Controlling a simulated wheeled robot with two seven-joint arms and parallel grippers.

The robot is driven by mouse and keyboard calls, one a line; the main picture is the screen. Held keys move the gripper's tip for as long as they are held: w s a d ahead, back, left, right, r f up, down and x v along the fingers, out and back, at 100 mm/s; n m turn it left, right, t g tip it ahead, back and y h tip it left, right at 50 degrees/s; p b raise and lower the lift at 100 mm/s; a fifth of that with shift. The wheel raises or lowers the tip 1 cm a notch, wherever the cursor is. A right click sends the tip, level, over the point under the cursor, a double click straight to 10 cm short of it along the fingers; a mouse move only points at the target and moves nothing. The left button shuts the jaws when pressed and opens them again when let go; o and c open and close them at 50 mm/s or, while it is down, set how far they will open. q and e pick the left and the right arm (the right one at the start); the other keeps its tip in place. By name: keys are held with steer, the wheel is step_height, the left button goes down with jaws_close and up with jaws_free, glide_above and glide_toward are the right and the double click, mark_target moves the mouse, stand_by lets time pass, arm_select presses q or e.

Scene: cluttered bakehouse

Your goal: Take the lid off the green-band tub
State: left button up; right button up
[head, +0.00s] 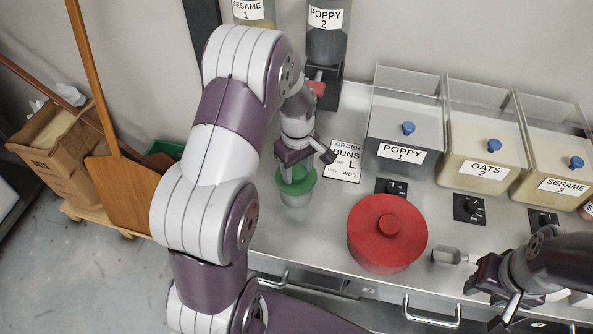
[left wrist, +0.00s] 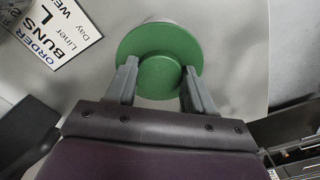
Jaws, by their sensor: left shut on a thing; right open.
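The tub (head: 295,201) stands on the metal counter, pale and mostly hidden under its round green lid (head: 307,183). The lid looks seated on the tub; I cannot tell if there is a gap. My left gripper (head: 289,172) reaches down from above and is shut on the lid's knob. In the left wrist view the green lid (left wrist: 135,45) fills the middle, with its knob (left wrist: 158,77) between the two fingers of my left gripper (left wrist: 158,72). My right gripper (head: 503,307) is open and empty at the lower right, apart from the tub.
A red lidded tub (head: 365,250) stands to the right, with a metal scoop (head: 448,256) beside it. Clear bins labelled poppy (head: 383,131), oats (head: 474,148) and sesame (head: 556,165) line the back. An order card (head: 347,168) lies close behind the green lid.

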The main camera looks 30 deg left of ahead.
mark_target(299, 173)
arm_select(q)
steer(key=r, duration=0.1)
steer(key=r+b, duration=0.1)
steer(key=r, duration=0.2)
steer(key=shift+d+r, duration=0.15)
steer(key=shift+d, duration=0.2)
steer(key=s+d+r+p, duration=0.1)
steer(key=s+d+r, duration=0.1)
steer(key=d+r, duration=0.7)
steer(key=shift+d+r+p, duration=0.4)
steer(key=shift+d, duration=0.5)
steer(key=shift+s, duration=0.1)
